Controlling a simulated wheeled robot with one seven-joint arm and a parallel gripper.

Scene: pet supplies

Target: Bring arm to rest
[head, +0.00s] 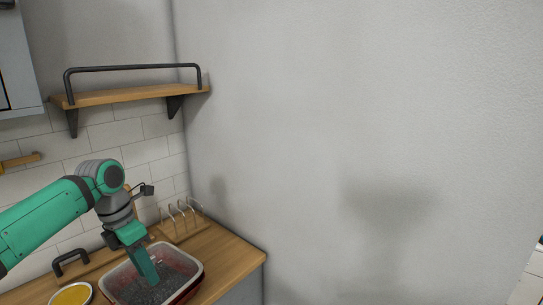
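My green and grey arm reaches in from the left edge of the head view. My gripper (147,268) points down, with its green fingertips over or just inside a tray with a pale rim (192,284). The tray has reddish sides and holds dark grey grains. The fingers overlap in this view, so I cannot tell whether they are open or shut. I see nothing held between them. I cannot tell whether the tips touch the grains.
The tray stands on a wooden counter (238,262) against a tiled wall. A round container with yellow contents (71,295), a black handle (69,258) and a wooden rack with metal loops (181,228) are nearby. A wall shelf (125,95) hangs above.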

